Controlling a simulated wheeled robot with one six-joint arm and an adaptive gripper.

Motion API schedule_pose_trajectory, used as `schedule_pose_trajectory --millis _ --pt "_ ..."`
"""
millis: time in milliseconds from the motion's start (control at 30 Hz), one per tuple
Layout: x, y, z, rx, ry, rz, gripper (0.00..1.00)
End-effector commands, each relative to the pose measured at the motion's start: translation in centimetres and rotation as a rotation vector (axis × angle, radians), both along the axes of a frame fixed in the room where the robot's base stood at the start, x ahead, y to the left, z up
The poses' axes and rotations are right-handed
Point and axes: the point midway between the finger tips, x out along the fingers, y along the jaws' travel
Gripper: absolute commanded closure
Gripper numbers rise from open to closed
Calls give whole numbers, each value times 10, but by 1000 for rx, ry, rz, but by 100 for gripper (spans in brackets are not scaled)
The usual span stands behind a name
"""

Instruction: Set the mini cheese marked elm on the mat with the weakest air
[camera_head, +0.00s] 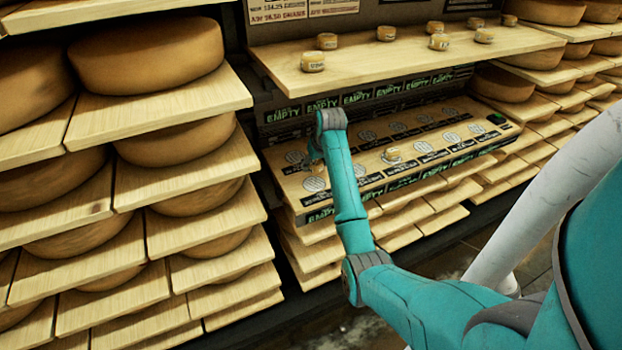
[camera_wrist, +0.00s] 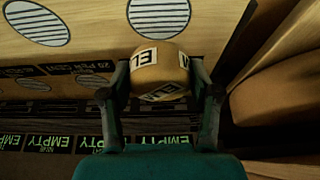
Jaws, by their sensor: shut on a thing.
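My gripper (camera_wrist: 162,95) is shut on a mini cheese (camera_wrist: 172,72), a small tan wheel with white labels. One label reads "EL" with the rest cut off. In the wrist view the cheese hangs between the fingers beside the wooden mat board. In the head view my gripper (camera_head: 314,152) is over the left end of that board (camera_head: 345,172), and the held cheese is mostly hidden.
Another mini cheese (camera_head: 391,155) sits on the board's front row. Several mini cheeses stand on the upper shelf (camera_head: 400,63). A rack of large cheese wheels (camera_head: 145,55) stands close at left. Strips marked "EMPTY" (camera_wrist: 80,142) edge the board. A green display (camera_head: 496,118) is at its right end.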

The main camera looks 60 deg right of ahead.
Motion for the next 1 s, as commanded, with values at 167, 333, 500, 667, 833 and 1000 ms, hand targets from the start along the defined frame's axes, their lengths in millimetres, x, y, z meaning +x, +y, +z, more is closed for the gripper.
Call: schedule_pose_trajectory --millis 167,333,500,667,833,1000 --pt "0 0 -24 0 0 1 76" --pt "0 0 -34 -1 -1 1 76" --pt "0 0 -56 0 1 1 76" --pt "0 0 -65 -1 -2 1 76" --pt "1 0 -65 -1 -2 1 76" --pt "0 0 -67 -1 -1 1 24"
